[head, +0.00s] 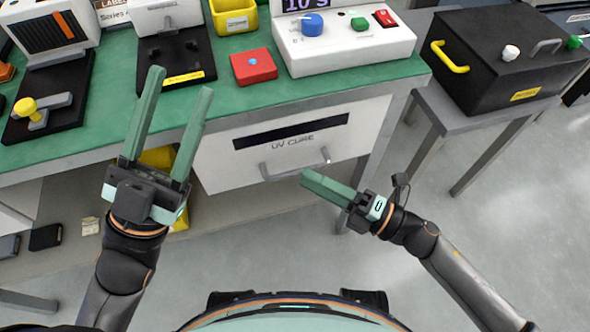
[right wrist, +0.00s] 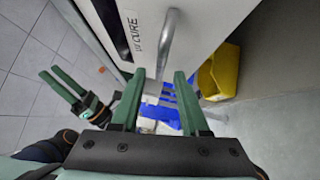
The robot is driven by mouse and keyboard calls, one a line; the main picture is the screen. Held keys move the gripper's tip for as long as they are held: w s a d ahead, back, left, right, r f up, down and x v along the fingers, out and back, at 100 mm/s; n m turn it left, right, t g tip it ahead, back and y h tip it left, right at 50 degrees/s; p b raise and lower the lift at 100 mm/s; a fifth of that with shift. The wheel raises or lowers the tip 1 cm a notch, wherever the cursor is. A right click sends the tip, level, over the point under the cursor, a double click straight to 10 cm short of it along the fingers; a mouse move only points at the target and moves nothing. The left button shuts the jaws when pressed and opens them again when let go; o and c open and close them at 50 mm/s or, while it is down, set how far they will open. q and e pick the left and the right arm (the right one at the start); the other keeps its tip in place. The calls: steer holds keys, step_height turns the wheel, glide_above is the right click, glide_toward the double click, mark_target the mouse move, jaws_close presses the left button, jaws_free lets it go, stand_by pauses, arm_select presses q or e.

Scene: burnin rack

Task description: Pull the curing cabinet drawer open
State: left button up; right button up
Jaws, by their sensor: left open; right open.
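The curing cabinet drawer (head: 230,165) has a white front marked UV CURE under the green bench; I see no gap around it in the head view. Its grey bar handle (head: 268,174) runs along the lower front. My right gripper (head: 310,178) is open at the right end of the handle. In the right wrist view the handle (right wrist: 170,40) passes between the two spread fingers (right wrist: 157,80), without clear contact. My left gripper (head: 181,82) is open and empty, left of the drawer, its fingers overlapping the bench edge in the picture.
On the bench are a white control box (head: 345,55) with knobs, a red box (head: 253,67) and black fixtures (head: 175,60). A yellow bin (right wrist: 217,72) stands below, near the handle. A black case (head: 490,75) sits on a side table. Floor in front of the drawer is clear.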

mark_target(295, 171)
steer(key=shift+x, duration=2.15)
steer(key=shift+c, duration=0.3)
jaws_close()
